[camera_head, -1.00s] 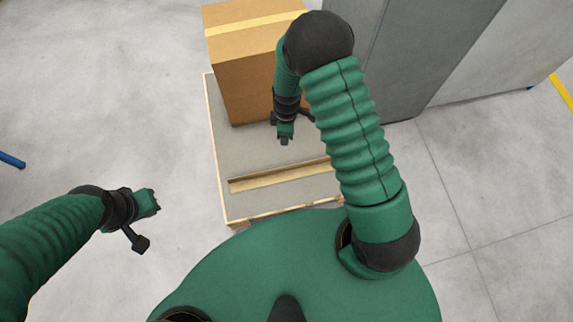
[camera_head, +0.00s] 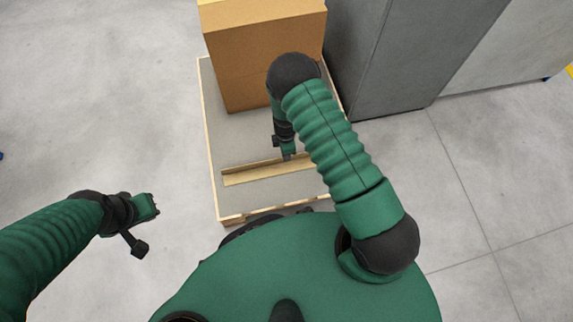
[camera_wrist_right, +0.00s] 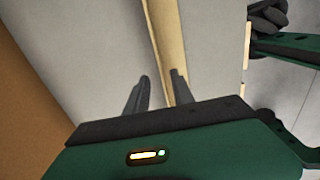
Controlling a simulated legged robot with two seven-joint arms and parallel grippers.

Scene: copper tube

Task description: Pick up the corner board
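The corner board (camera_head: 250,173) is a long tan L-shaped strip lying on the grey top of a low wooden-edged platform (camera_head: 222,135). My right gripper (camera_head: 288,157) is over the board, close to its far edge, right of its middle. In the right wrist view the right gripper (camera_wrist_right: 160,88) is open, its two dark fingers apart. The corner board (camera_wrist_right: 165,40) runs away between and beyond the fingertips, nearer the right finger. Whether a finger touches it I cannot tell. My left gripper (camera_head: 155,205) hangs over the floor at left, away from the board; its fingers are too small to read.
A large cardboard box (camera_head: 262,60) stands on the platform behind the board. A grey cabinet (camera_head: 385,60) stands behind right. The floor (camera_head: 110,90) left of the platform is clear.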

